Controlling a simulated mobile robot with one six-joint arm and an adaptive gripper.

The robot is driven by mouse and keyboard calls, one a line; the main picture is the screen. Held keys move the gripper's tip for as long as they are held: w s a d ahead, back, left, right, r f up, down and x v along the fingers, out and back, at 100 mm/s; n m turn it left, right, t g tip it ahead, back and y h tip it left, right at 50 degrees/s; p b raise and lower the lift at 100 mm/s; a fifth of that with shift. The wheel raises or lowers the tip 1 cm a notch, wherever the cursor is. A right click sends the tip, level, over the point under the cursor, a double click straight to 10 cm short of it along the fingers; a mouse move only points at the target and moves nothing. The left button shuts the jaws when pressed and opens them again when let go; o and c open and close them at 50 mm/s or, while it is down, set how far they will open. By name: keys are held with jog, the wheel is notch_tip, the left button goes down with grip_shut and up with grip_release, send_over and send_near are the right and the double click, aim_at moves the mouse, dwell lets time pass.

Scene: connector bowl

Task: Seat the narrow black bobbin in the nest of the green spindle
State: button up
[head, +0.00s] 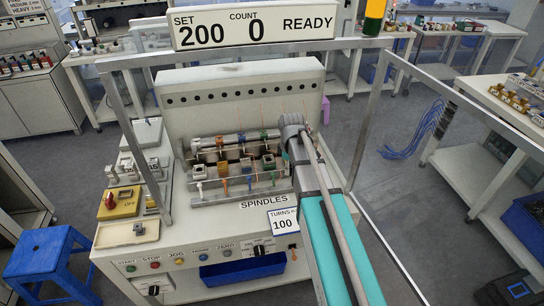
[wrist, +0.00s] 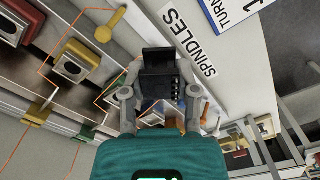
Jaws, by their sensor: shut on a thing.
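My gripper (wrist: 160,92) is shut on a black bobbin (wrist: 161,75) in the wrist view. The bobbin sits between the two grey fingers, its dark square flange facing up in the picture. In the head view my gripper (head: 295,130) is at the right end of the spindle row, and the bobbin in it cannot be made out. The green spindle (head: 264,135) is just left of my gripper, with a green part (head: 272,176) in front and a dark block between.
Left of the green spindle stand the blue spindle (head: 241,138) and the orange-yellow spindle (head: 219,142). Thin orange wires run by the spindles. A metal frame post (head: 368,110) rises right of my arm. A yellow switch box (head: 118,203) is at the left.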

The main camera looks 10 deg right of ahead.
jog(key=shift+w, duration=0.25)
jog(key=shift+w+d, duration=0.1)
jog(key=shift+r, duration=0.15)
jog(key=shift+a+r+p, duration=0.2)
jog(key=shift+r+p, duration=0.05)
jog(key=shift+p, duration=0.15)
jog(key=s+a+r+n+p, duration=0.1)
jog(key=a+r+n+p, duration=0.5)
jog(key=r+n+p, duration=0.1)
jog(key=shift+a, duration=0.35)
